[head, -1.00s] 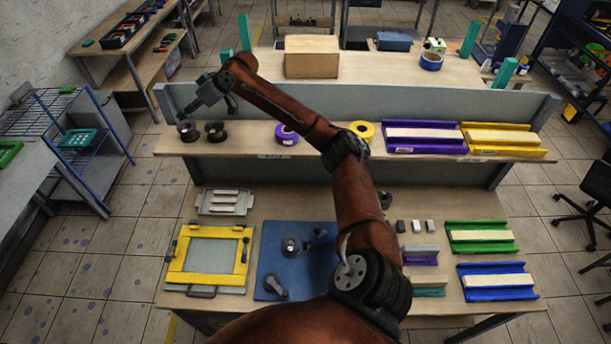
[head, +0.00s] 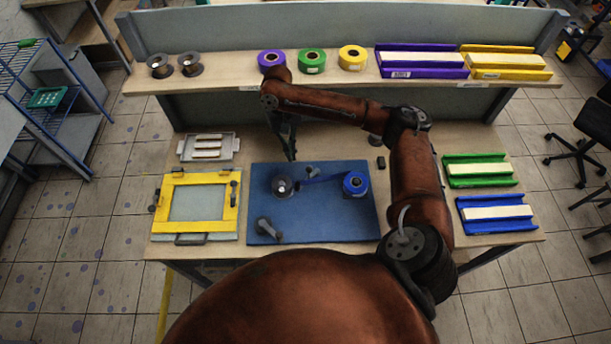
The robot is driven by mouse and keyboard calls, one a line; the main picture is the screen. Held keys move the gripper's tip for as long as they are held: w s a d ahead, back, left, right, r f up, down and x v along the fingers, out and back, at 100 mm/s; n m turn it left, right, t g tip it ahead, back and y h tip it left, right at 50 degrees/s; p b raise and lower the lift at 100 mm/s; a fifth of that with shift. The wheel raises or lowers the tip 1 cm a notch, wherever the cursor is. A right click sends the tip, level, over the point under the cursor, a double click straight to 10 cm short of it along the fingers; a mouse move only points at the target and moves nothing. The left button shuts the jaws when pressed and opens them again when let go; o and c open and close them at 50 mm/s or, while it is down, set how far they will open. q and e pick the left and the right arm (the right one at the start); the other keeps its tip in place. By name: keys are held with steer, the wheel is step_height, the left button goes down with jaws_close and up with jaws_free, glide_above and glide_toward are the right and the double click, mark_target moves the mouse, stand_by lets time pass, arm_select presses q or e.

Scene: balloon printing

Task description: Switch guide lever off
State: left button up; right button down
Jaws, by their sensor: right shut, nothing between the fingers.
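The blue board (head: 330,225) lies on the table in front of me. It bears a grey spool (head: 283,187) and a roll of blue ribbon (head: 354,184), with blue ribbon running between them. A small grey lever-like part (head: 313,171) stands near the ribbon, and another grey lever (head: 267,228) sits at the board's lower left. I cannot tell which is the guide lever, or its setting. My right gripper (head: 292,157) points down at the board's far edge, just left of the upper lever part. It is shut and empty. My left gripper is out of view.
A yellow frame (head: 166,209) and a grey tray (head: 231,148) of pale bars lie left of the board. Ribbon rolls, including a green one (head: 312,61), stand on the shelf behind. Green (head: 480,183) and blue (head: 500,227) trays lie on the right.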

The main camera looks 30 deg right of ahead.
steer(key=x, duration=0.8)
steer(key=shift+f, duration=0.2)
steer(key=shift+s+f, duration=0.2)
steer(key=shift+f, duration=0.4)
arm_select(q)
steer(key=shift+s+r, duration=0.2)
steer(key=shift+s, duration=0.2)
arm_select(e)
steer(key=shift+f, duration=0.1)
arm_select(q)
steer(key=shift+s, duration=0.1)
